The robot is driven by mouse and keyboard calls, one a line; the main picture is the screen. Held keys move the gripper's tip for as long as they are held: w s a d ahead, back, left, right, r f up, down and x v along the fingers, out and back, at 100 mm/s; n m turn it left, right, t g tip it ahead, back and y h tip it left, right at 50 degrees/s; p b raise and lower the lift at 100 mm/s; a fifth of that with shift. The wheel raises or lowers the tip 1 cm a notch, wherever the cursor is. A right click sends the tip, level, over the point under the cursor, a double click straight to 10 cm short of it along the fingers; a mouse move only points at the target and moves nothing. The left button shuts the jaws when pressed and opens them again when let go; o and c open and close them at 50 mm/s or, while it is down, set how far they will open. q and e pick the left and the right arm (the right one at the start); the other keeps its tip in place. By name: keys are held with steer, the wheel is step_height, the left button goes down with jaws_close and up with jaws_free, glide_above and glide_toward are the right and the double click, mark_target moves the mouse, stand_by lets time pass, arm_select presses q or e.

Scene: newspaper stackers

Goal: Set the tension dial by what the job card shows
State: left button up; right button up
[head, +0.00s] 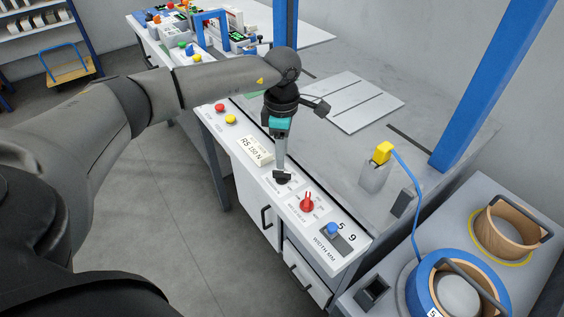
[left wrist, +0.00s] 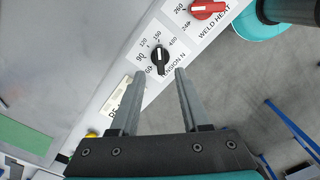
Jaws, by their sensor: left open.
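The tension dial (head: 283,178) is a black knob on the white front panel. In the left wrist view the dial (left wrist: 160,56) sits among printed numbers above the label "TENSION N", with a pale mark on its upper side. My left gripper (head: 281,171) points down at the dial, and its tips partly hide it in the head view. In the left wrist view the open gripper (left wrist: 159,74) has one finger to each side of the dial; I cannot tell whether they touch it. A pale card (head: 256,150) farther along the panel seems to read "RS 150 N". My right gripper is out of view.
A red weld heat knob (head: 307,203) and a blue knob (head: 332,229) beside width digits sit nearer on the panel. Yellow (head: 231,119) and red (head: 219,107) buttons lie beyond the card. A blue post (head: 490,85) stands at the right.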

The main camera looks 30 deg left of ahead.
mark_target(282, 172)
arm_select(q)
step_height(282, 172, up, 9)
steer(key=p, duration=0.1)
steer(key=shift+r, duration=0.15)
stand_by(0.4)
